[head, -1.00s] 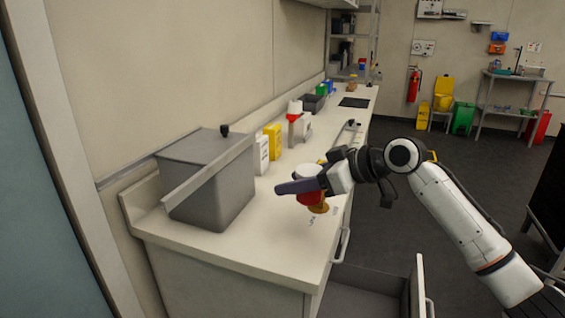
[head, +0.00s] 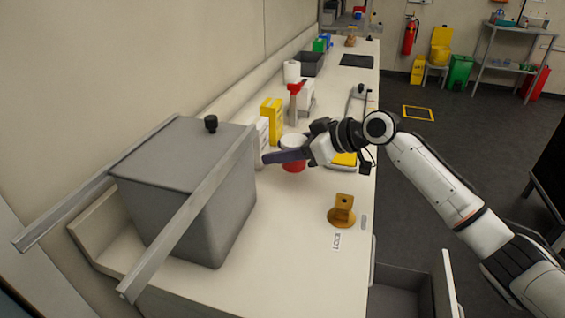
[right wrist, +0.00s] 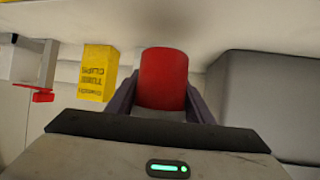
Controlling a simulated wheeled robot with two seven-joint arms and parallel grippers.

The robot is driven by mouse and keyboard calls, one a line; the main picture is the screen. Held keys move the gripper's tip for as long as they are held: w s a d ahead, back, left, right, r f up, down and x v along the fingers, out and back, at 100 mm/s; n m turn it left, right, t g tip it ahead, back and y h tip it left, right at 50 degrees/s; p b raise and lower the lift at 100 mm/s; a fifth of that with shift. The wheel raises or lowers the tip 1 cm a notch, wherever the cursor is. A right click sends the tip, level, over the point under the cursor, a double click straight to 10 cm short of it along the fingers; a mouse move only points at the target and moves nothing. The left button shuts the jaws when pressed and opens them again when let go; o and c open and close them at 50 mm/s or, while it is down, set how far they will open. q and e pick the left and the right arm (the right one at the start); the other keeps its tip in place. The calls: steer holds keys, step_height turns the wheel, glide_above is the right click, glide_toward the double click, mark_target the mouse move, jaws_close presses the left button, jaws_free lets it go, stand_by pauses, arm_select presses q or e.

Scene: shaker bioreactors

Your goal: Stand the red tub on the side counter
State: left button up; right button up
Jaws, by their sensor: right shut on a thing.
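The red tub (head: 293,166) with a white top is over the side counter (head: 290,225), among the boxes near the wall. My right gripper (head: 288,154) is shut on it from the side, and the tub looks upright. In the right wrist view the red tub (right wrist: 163,78) sits between the two purple fingers. I cannot tell whether its base touches the counter. My left gripper is not in view.
A big grey lidded tank (head: 190,180) with long rails stands left of the tub. A brown-orange stand (head: 342,212) is in front, right. An open drawer (head: 405,298) juts out below.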

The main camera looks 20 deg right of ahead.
mark_target(282, 176)
steer(key=shift+f, duration=2.1)
steer(key=o, duration=1.1)
steer(key=shift+r, duration=0.1)
steer(key=shift+r, duration=0.1)
steer(key=shift+d+r, duration=0.1)
steer(key=shift+r, duration=0.05)
steer(key=v, duration=1.1)
steer(key=shift+s+d+r+b, duration=0.1)
steer(key=shift+s+d+b, duration=0.1)
steer(key=shift+s+b, duration=0.15)
